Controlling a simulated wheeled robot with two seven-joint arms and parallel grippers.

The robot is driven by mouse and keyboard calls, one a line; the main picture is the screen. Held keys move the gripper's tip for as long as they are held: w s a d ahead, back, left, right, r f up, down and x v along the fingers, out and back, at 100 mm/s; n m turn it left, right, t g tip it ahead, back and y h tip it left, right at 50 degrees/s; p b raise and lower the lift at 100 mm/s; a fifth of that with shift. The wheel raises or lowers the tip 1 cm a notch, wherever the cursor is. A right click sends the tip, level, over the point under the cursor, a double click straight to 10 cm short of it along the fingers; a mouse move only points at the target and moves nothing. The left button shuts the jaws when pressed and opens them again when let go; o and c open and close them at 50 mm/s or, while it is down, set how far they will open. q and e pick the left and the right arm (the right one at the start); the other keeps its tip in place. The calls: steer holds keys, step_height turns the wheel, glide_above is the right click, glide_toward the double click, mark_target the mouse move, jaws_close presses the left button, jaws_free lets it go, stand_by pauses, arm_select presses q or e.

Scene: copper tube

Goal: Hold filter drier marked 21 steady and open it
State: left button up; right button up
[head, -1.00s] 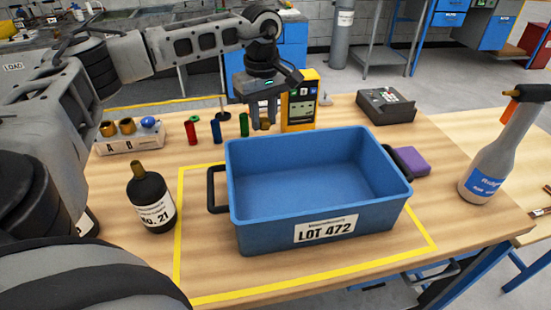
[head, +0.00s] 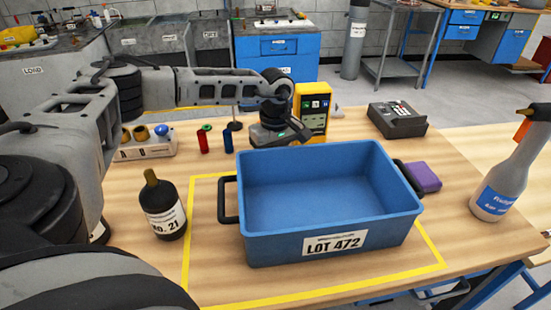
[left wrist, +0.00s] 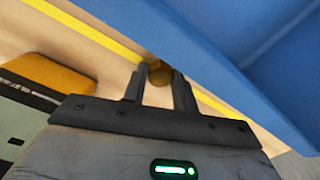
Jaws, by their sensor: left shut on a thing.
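The filter drier marked 21 (head: 163,205) is a black bottle with a white label and a brass-coloured top. It stands upright on the table, left of the blue crate, with no gripper on it. My left gripper (left wrist: 160,72) is shut on a small dark brass-coloured piece (left wrist: 159,84), seen between its fingers in the left wrist view. In the head view this gripper is behind the crate's far wall, and its fingertips are hidden. The piece is too dark to identify further. My right gripper is not in view.
The blue crate (head: 331,248), labelled LOT 472, looks empty. Behind it stand a yellow meter (head: 313,108), red (head: 203,140) and blue (head: 228,139) cylinders, and a rack (head: 147,151). A spray bottle (head: 497,190) and purple block (head: 424,177) are at right. Bare table surrounds the drier.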

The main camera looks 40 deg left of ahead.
arm_select(q)
steer(key=o, duration=1.1)
step_height(320, 180, up, 12)
steer(key=shift+r+b, duration=0.15)
steer(key=shift+b, duration=0.25)
